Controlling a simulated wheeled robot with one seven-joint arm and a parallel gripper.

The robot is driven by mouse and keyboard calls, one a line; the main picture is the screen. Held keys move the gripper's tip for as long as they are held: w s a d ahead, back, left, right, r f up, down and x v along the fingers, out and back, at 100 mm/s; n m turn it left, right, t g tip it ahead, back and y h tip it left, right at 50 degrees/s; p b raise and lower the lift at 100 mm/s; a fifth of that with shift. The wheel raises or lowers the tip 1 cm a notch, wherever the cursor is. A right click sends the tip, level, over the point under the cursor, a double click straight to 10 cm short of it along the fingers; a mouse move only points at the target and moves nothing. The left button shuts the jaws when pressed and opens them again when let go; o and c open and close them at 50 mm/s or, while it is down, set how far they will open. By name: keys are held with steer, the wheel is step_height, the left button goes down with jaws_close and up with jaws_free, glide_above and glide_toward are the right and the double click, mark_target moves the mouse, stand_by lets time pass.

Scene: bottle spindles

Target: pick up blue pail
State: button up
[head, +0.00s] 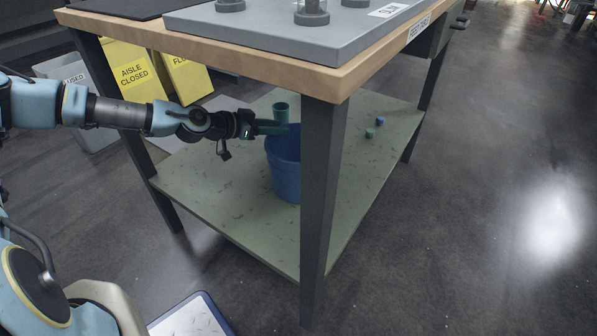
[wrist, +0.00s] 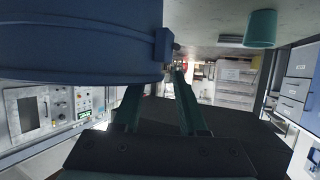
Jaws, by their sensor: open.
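The blue pail (head: 285,175) stands upright on the green lower shelf, partly behind the near table leg. In the wrist view the pail (wrist: 80,40) fills the upper left, very close and seen upside down. My gripper (head: 275,128) reaches in from the left at the height of the pail's rim. In the wrist view my gripper (wrist: 157,85) has its two green fingers apart with nothing held between them. One finger meets the pail's rim edge in that picture, and its tip is hidden there. I cannot tell whether it touches.
A green cup (head: 281,112) stands on the shelf (head: 225,215) just behind the pail. A small green item (head: 369,133) and a blue one (head: 379,120) lie farther right. The tabletop (head: 300,75) overhangs my arm. Yellow signs (head: 135,70) stand behind the table.

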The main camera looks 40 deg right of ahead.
steer(key=shift+d+f, duration=0.1)
steer(key=shift+d, duration=0.15)
steer(key=shift+c, duration=0.4)
jaws_close()
stand_by(0.9)
